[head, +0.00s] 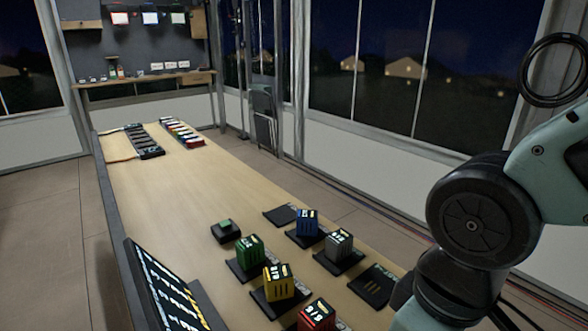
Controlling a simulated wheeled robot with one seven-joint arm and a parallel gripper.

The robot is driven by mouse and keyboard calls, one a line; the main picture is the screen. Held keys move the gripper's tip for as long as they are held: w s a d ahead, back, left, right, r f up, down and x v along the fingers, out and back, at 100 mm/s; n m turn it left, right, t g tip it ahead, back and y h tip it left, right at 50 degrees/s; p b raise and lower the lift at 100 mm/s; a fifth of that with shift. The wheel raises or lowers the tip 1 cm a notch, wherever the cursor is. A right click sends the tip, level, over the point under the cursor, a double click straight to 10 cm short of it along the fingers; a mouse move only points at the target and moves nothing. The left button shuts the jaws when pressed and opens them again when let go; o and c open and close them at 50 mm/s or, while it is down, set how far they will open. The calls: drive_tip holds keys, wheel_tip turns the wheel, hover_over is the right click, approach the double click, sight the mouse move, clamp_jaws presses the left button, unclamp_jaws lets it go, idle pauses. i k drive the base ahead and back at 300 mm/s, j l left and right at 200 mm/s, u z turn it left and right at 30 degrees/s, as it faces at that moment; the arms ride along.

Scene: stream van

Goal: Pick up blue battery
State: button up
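The blue battery (307,224) is a small upright block with a label on its top edge. It stands on a dark flat pad (303,240) on the wooden table, right of the middle of the head view. My arm comes in from the right side of the view, with its joint near the table's right edge. My gripper is not in view, so I cannot see whether it is open or shut.
Close to the blue battery stand a grey (339,243), a green (250,249), a yellow (279,281) and a red battery (317,316). Empty pads (281,215) lie nearby. A tilted screen (165,290) stands front left. The table's middle (180,200) is clear.

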sight(307, 219)
drive_tip(key=u, duration=1.3)
drive_tip(key=i+l+u, duration=0.15)
drive_tip(key=l, duration=0.9)
drive_tip(key=l+u, duration=0.15)
drive_tip(key=l, duration=0.9)
